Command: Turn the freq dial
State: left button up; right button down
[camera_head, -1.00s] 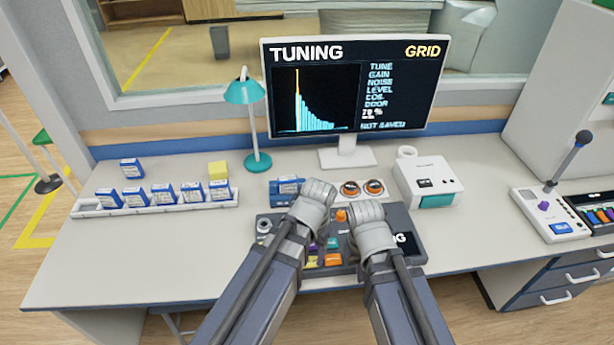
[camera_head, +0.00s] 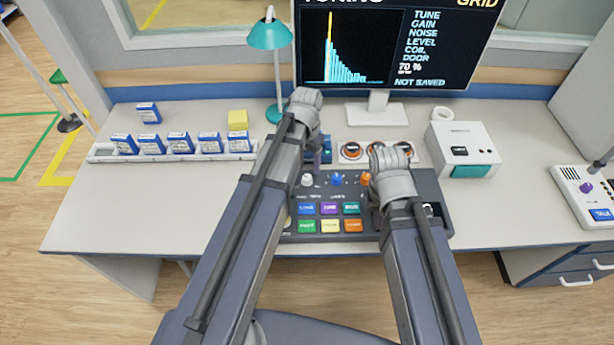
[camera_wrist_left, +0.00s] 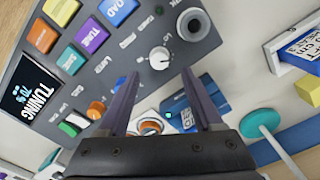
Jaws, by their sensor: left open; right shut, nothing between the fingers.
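The dark console (camera_head: 433,200) has a white knob (camera_head: 307,180), a blue knob (camera_head: 336,179) and an orange knob (camera_head: 365,179) in a row above coloured buttons. Their labels are too small to read, so I cannot tell which is the freq dial. My left gripper (camera_wrist_left: 160,73) is open and empty; in the left wrist view the white knob (camera_wrist_left: 160,57) lies just beyond and between its fingertips, apparently untouched. A round dark knob (camera_wrist_left: 192,24) is beside it. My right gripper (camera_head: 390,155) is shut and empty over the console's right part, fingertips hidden.
The monitor (camera_head: 480,50) shows a spectrum, 70 % and NOT SAVED. Behind the console are orange-ringed round items (camera_head: 351,150) and a white box (camera_head: 462,140). A teal lamp (camera_head: 270,35) and a rack of blue boxes (camera_head: 100,152) stand left. The desk's left front is clear.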

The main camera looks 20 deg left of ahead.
aim_at(307, 177)
pick_arm(q)
notch_tip(307, 177, down, 6)
jog(key=b, duration=0.5)
pick_arm(e)
notch_tip(307, 177, down, 6)
jog(key=shift+f, duration=0.1)
pick_arm(q)
jog(key=shift+c, duration=0.2)
grip_shut()
